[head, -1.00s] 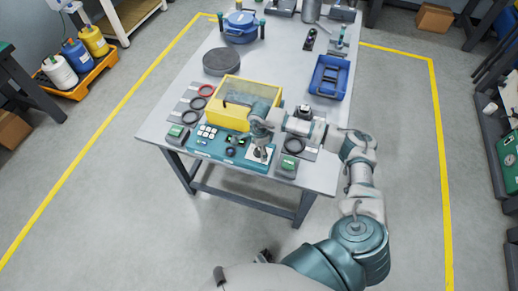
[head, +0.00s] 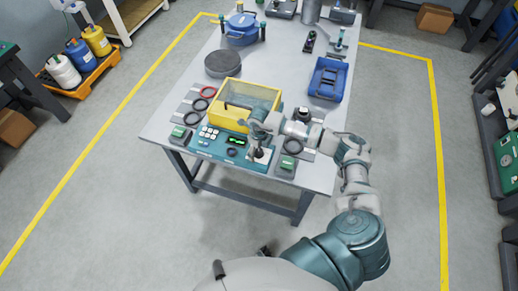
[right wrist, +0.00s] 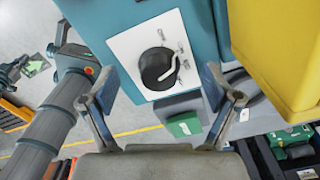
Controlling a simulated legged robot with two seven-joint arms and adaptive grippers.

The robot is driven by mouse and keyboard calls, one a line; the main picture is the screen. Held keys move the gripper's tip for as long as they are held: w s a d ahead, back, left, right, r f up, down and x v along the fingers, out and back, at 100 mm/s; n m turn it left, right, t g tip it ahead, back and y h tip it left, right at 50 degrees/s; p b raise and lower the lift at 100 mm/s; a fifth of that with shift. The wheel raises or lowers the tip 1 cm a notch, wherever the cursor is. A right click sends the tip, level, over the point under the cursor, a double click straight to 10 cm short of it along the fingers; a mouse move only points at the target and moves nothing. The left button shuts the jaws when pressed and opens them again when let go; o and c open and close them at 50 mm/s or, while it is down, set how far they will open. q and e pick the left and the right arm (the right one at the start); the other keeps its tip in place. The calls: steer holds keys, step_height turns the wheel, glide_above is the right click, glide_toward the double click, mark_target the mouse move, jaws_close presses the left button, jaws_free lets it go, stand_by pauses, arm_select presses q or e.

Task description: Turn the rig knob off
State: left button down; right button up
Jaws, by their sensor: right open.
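The rig knob is a round black dial (right wrist: 158,68) with a pale curved mark, on a white plate (right wrist: 128,42) of the teal rig panel. In the head view the white plate (head: 259,155) is at the panel's right end, largely covered by my right gripper. My right gripper (right wrist: 158,82) is open, its two fingers spread to either side of the knob in the picture. No finger visibly touches the knob. In the head view my right gripper (head: 258,137) is over the panel's right part. My left gripper does not show clearly in either view.
A yellow box (head: 228,119) stands behind the panel (head: 212,149), close to my right wrist. The panel has white buttons (head: 208,133) and a lit green display (head: 237,141). Dark rings lie either side. A blue tray (head: 327,80) is farther right. The table's middle is mostly clear.

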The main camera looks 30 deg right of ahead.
mark_target(259, 151)
steer(key=c, duration=1.5)
steer(key=shift+f+n+b, duration=0.15)
steer(key=shift+n+b, duration=0.55)
steer(key=shift+n, duration=0.5)
steer(key=n+b, duration=0.2)
steer(key=n, duration=0.2)
steer(key=shift+n, duration=0.3)
steer(key=o, duration=0.6)
steer(key=shift+n, duration=0.3)
steer(key=o, duration=0.9)
step_height(259, 151, up, 8)
steer(key=p, duration=0.4)
steer(key=shift+f+p, duration=0.25)
steer(key=shift+p, duration=0.05)
steer(key=shift+f, duration=0.1)
